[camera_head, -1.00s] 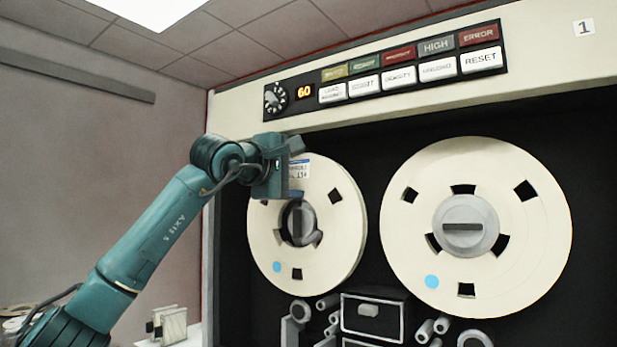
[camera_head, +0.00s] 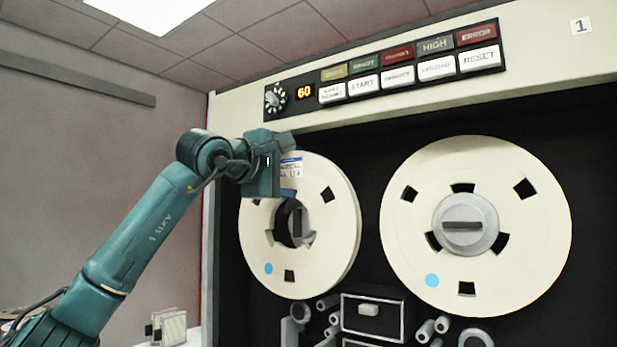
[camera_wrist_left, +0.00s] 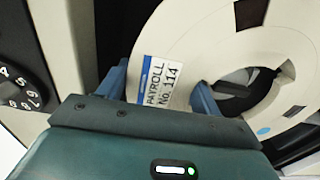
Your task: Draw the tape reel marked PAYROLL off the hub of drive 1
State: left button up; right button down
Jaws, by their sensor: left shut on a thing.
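The PAYROLL reel (camera_head: 335,235) is the cream left-hand reel on drive 1, with a blue dot and a white-and-blue label near its top. In the left wrist view the label (camera_wrist_left: 163,84) reads PAYROLL No. 114. My left gripper (camera_head: 289,168) is shut on the upper left of the reel, its blue fingers on either side of the label in the left wrist view (camera_wrist_left: 160,90). The grey hub (camera_head: 298,222) shows through the reel's centre hole, off-centre, with dark space at its left. How far it still reaches into the hole is unclear. My right gripper is not in view.
A second cream reel (camera_head: 410,215) sits on a grey knobbed hub (camera_head: 466,225) to the right. Above are a dial (camera_head: 275,98) and rows of buttons. Rollers and a black box (camera_head: 375,315) lie just below the reels. Open room lies to the left of the cabinet.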

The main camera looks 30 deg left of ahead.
pick_arm(q)
jog(key=shift+s+a+r+b, duration=0.1)
jog(key=shift+s+b, duration=0.25)
jog(key=shift+s, duration=0.85)
jog(key=shift+s, duration=0.1)
jog(key=shift+s+a+b, duration=0.15)
jog(key=shift+s+b, duration=0.45)
jog(key=shift+s, duration=0.9)
jog(key=s+b, duration=0.1)
jog(key=s, duration=0.6)
jog(key=shift+s+a+f, duration=0.2)
jog(key=shift+s+a, duration=0.05)
jog(key=shift+s, duration=0.15)
